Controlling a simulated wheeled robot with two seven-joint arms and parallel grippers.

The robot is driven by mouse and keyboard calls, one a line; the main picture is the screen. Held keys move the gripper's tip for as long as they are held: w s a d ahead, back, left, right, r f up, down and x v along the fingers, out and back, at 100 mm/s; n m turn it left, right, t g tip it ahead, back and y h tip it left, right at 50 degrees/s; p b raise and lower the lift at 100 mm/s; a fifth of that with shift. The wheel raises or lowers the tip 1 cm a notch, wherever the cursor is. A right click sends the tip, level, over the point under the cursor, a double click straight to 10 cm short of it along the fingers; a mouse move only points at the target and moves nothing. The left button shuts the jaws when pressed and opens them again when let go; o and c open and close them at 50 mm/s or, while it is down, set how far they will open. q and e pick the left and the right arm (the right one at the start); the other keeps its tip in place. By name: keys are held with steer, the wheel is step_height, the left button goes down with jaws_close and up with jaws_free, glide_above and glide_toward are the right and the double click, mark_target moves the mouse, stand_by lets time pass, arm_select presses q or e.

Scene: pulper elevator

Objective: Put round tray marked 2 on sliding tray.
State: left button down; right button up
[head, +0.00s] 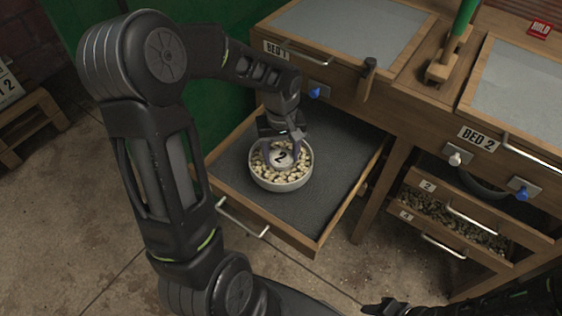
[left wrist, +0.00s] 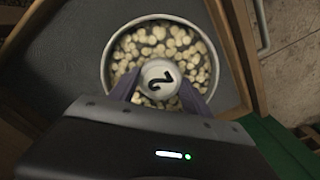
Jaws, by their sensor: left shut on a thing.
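The round tray marked 2 (head: 282,182) is a pale round dish holding cream-coloured pieces, with a white knob marked 2 at its centre. It is over the grey floor of the pulled-out sliding tray (head: 232,160) under bed 1; I cannot tell if it touches that floor. My left gripper (head: 281,153) reaches down from above and is shut on the knob. The left wrist view shows both fingers on either side of the knob (left wrist: 160,79), with the dish rim (left wrist: 107,62) around it. My right gripper (head: 385,307) shows only in part at the bottom edge.
The bed 1 cabinet (head: 330,78) stands behind the sliding tray. To the right, the bed 2 side has drawers (head: 455,222) with dark contents, partly open. Bare floor shows in front of the sliding tray.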

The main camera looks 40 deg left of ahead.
mark_target(281, 157)
arm_select(q)
steer(key=shift+f, duration=1.8)
steer(key=shift+b, duration=0.3)
steer(key=shift+f, duration=0.2)
steer(key=shift+c, duration=2.4)
jaws_free()
steer(key=shift+r, duration=0.1)
steer(key=shift+r, duration=0.2)
step_height(281, 157, up, 12)
steer(key=shift+f+p, duration=0.1)
steer(key=shift+p, duration=0.8)
